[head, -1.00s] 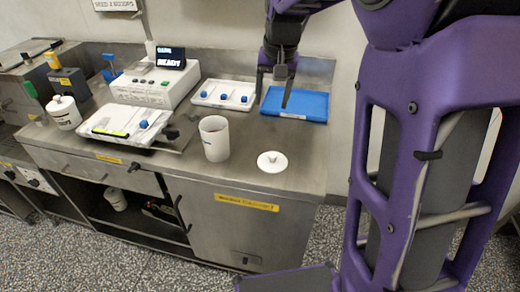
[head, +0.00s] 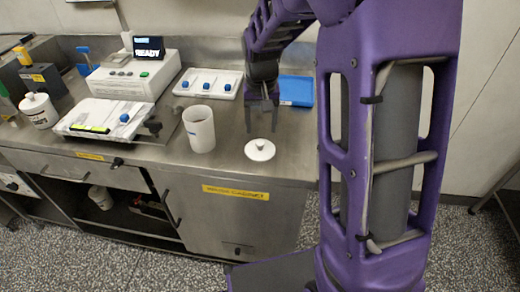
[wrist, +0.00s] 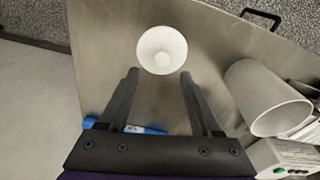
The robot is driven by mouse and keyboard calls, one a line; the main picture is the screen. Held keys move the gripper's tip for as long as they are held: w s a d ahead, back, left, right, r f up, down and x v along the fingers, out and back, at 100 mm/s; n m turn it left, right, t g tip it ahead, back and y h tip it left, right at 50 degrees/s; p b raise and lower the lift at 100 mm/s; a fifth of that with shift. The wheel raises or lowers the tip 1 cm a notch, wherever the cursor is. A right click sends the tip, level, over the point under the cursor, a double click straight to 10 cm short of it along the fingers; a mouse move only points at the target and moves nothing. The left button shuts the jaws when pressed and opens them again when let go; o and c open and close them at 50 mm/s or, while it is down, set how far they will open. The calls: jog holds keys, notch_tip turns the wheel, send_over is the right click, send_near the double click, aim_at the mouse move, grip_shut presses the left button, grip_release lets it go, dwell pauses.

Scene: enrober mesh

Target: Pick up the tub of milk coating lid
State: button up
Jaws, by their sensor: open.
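The white round lid (head: 260,149) with a small knob lies on the steel counter near its front right edge. It also shows in the wrist view (wrist: 161,50), beyond the fingertips and roughly centred between them. My gripper (head: 261,128) is open and empty, pointing down above and just behind the lid. In the wrist view its two dark fingers (wrist: 159,73) stand apart with the lid clear of them. An open white tub (head: 199,129) stands upright on the counter left of the lid. Whether this is the lid's own tub cannot be told.
A blue tray (head: 296,90) lies behind my gripper, and a white tray with blue knobs (head: 208,83) is left of it. A control box (head: 125,80) and a lidded white pot (head: 39,110) stand further left. The counter around the lid is clear.

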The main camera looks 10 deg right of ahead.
aim_at(260, 142)
notch_tip(260, 142, down, 5)
jog(key=shift+w+a+f+b, duration=0.1)
jog(key=shift+f+b, duration=0.05)
jog(key=shift+b, duration=0.15)
grip_shut()
dwell(0.3)
